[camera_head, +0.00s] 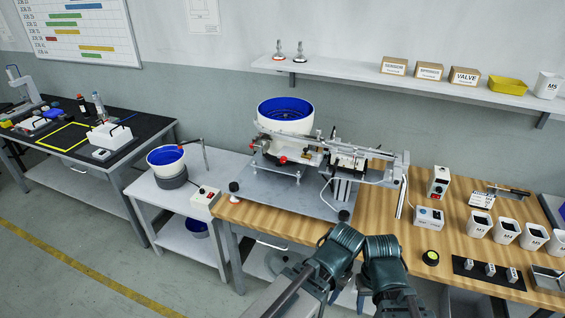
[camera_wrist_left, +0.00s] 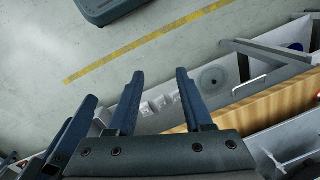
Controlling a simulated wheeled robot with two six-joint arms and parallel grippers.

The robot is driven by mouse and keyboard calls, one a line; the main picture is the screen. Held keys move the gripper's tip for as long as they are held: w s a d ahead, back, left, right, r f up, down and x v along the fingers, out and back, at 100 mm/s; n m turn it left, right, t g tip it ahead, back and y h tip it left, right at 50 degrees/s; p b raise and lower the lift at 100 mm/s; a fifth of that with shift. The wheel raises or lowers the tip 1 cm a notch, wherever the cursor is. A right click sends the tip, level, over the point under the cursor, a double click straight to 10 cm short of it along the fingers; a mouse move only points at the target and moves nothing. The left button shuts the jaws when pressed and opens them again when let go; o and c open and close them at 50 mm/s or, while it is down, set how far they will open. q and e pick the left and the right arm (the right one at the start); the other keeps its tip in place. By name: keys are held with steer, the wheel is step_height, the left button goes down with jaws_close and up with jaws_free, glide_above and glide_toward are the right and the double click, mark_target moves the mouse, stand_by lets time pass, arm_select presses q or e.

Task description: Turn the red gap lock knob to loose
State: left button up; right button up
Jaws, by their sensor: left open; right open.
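The feeder machine (camera_head: 300,196) stands on a grey plate on the wooden bench, with a blue-lined bowl (camera_head: 285,112) at its back left. A small red knob (camera_head: 283,160) shows at the front of the machine, below the bowl; its setting is too small to tell. The knob is not seen there.
A white side table (camera_head: 172,207) with a second blue bowl (camera_head: 165,157) and a red-switched box (camera_head: 205,197) stands left of the bench. White bins (camera_head: 506,232), a control box (camera_head: 429,217) and a black-yellow button (camera_head: 430,257) occupy the bench's right part. A shelf (camera_head: 400,82) runs behind.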

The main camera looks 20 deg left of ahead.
arm_select(q)
steer(key=shift+o, duration=0.4)
steer(key=shift+w+f, duration=0.15)
steer(key=w+d+f+m+t+h+b, duration=0.1)
steer(key=w+d+f+t+h+b, duration=0.1)
steer(key=w+h+b, duration=0.4)
steer(key=n+t+y+b, duration=0.5)
steer(key=n+t+b, duration=0.2)
steer(key=t, duration=0.9)
glide_toward(282, 161)
steer(key=w, duration=0.8)
jaws_close()
